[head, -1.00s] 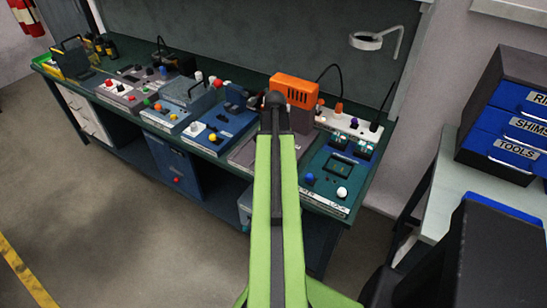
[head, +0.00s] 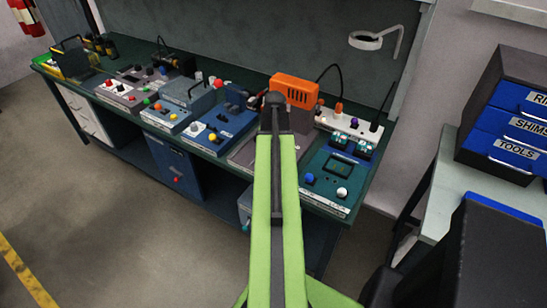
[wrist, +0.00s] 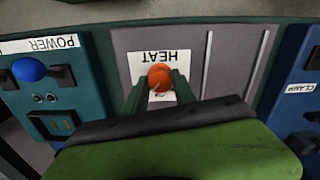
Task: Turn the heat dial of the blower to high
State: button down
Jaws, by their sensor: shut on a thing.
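The heat dial (wrist: 159,76) is a round orange-red knob on a white plate marked HEAT, upside down in the wrist view. It sits on a grey panel (wrist: 240,50). My gripper (wrist: 159,84) has its two dark fingers on either side of the knob, shut on it. A small pale mark shows on the knob, but the scale around it is mostly hidden by the fingers and wrist, so its setting is unclear. In the head view, the blower appears as an orange vented box (head: 294,91) behind my arm, which hides the dial there.
Left of the dial in the wrist view is a teal panel with a blue POWER knob (wrist: 29,70). A blue panel labelled CLAMP (wrist: 301,88) is on the right. Several other control boxes line the green bench (head: 110,50). A blue drawer cabinet (head: 512,125) stands right.

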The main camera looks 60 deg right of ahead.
jog(key=c, duration=1)
grip_release()
notch_tip(320, 180, up, 18)
jog(key=p, duration=1.7)
jog(key=shift+f, duration=0.25)
